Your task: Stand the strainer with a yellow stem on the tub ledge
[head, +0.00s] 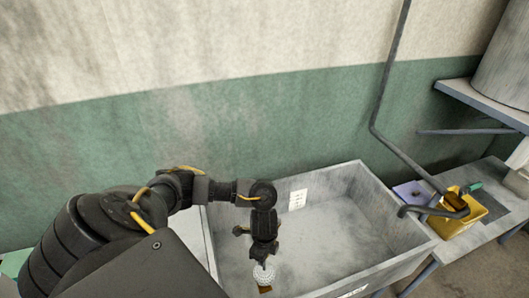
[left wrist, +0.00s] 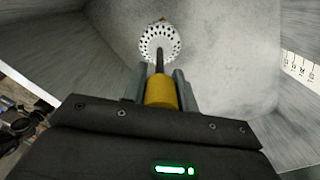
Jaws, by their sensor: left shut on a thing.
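My left gripper (head: 264,258) reaches down inside the grey tub (head: 385,205), toward its left front part. It is shut on the yellow stem of the strainer (left wrist: 161,92). The strainer's white perforated head points away from the gripper in the left wrist view, and it also shows below the gripper in the head view (head: 264,274). The left wrist view shows my left gripper's fingers (left wrist: 161,88) on either side of the stem. A small brown patch shows just under the strainer head; I cannot tell what it is. My right gripper is not in view.
A bench (head: 487,235) right of the tub carries a yellow container (head: 463,222) and a purple flat item (head: 408,190). A dark pipe (head: 376,100) runs down the wall and bends over the tub's right side. The tub's middle is clear.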

